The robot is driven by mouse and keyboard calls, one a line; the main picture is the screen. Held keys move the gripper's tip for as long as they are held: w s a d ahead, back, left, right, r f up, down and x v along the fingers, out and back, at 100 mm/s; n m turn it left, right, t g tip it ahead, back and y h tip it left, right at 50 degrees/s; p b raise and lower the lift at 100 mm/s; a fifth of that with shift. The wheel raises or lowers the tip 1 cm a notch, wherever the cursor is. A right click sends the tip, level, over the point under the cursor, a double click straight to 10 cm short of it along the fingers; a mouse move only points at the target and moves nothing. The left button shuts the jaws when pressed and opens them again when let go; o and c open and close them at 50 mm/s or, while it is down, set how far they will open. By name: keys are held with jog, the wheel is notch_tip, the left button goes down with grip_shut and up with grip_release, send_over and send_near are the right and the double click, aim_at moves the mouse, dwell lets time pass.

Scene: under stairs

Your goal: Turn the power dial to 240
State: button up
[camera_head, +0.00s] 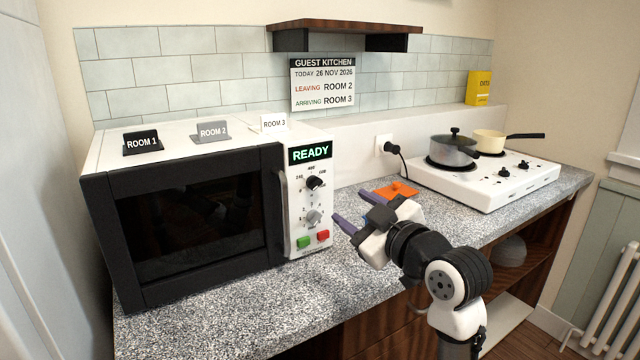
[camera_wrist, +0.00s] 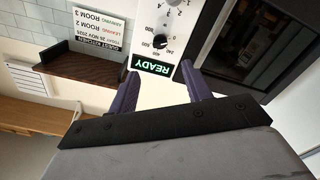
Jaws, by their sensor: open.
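The white microwave (camera_head: 290,140) stands on the counter with its door shut and its display reading READY. The black power dial (camera_head: 315,182) is below the display, with printed numbers around it including 240. In the wrist view, which is upside down, the dial (camera_wrist: 160,41) shows beyond the display. I cannot tell exactly which number its mark points at. A grey dial (camera_head: 313,217) sits below it. My gripper (camera_head: 358,209) is open and empty, to the right of the control panel and apart from it. Both fingers (camera_wrist: 160,72) frame the panel in the wrist view.
Green (camera_head: 303,242) and red (camera_head: 323,236) buttons are at the panel's bottom. The door handle (camera_head: 285,212) stands out left of the dials. An orange item (camera_head: 397,190) lies behind my gripper. A white hob (camera_head: 480,179) with pans is at right. A wall shelf (camera_head: 345,27) hangs above.

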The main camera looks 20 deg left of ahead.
aim_at(318, 185)
jog(key=p+x, duration=0.3)
jog(key=x, duration=0.9)
jog(key=shift+w+a, duration=0.1)
jog(key=c, duration=1)
